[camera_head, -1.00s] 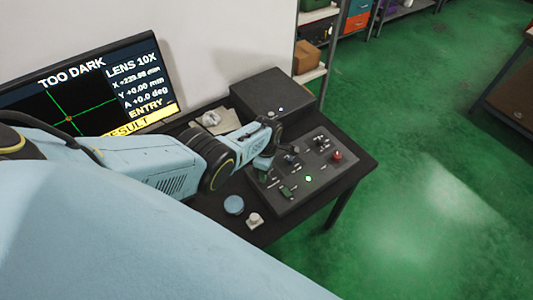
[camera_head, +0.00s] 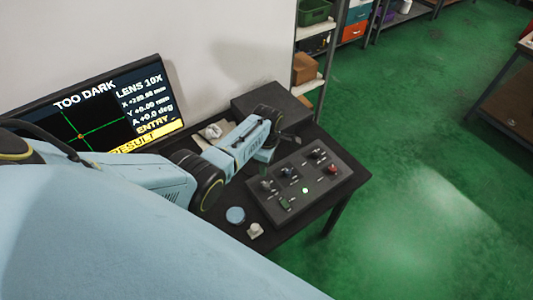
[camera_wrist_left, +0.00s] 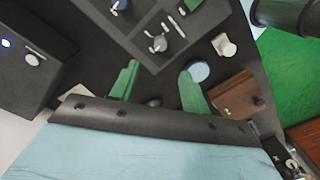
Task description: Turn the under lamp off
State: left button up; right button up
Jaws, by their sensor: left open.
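A dark control box (camera_head: 320,186) stands on the black table, with several knobs and switches on top. It carries a lit green light (camera_head: 305,190), a green switch (camera_head: 285,203) and a red knob (camera_head: 332,170); their labels are too small to read, so I cannot tell which is the under lamp's. My left gripper (camera_head: 280,142) is above the table near the back edge of the control box, touching no control. In the left wrist view its green fingers (camera_wrist_left: 158,78) are apart and empty, with the control box (camera_wrist_left: 190,30) beyond them. My right gripper is out of view.
The monitor (camera_head: 90,115) reads "TOO DARK". A dark lamp box (camera_head: 265,98) stands behind the controls. A blue disc (camera_head: 235,215) and a small white piece (camera_head: 255,230) lie at the table's front. A brown box (camera_wrist_left: 235,97) shows in the wrist view. Shelves stand beyond.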

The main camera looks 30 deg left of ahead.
pick_arm(q)
jog(key=shift+r, duration=0.8)
dwell(0.7)
